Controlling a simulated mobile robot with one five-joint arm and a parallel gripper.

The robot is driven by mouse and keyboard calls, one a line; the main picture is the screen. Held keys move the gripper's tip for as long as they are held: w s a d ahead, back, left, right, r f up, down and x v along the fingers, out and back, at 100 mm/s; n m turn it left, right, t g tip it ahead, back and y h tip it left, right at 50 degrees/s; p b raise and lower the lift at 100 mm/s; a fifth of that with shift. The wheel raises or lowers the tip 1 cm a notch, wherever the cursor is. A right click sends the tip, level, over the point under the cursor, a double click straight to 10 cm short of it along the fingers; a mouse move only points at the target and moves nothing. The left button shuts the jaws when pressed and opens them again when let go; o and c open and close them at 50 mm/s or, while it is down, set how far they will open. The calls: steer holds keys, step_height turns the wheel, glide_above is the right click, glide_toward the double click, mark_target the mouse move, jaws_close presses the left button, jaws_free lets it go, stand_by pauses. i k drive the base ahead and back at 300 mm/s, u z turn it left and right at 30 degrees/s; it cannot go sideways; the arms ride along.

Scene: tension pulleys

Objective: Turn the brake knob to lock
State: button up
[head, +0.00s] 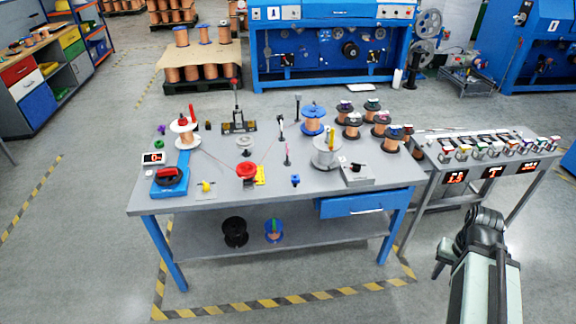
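Several knobs sit along the front of the workbench (285,203). A red and black knob (168,175) sits on a blue box at the left. A small yellow knob (206,187) stands on a pale plate beside it. A dark knob (356,167) sits on a grey box at the right. I cannot tell which one is the brake knob, nor read any lock marking. My gripper (467,245) is at the lower right, in front of the side table and apart from all the knobs. Its fingers are dark and bunched, so their opening is unclear.
Copper spools (353,127) stand at the bench's back right. Thin wire crosses the bench from a white-flanged spool (185,132). A side table (470,160) with red displays adjoins the bench at right. Striped tape (300,298) marks the floor; the floor in front is clear.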

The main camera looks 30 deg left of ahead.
mark_target(355, 167)
steer(key=u, duration=1.85)
steer(key=i, duration=1.5)
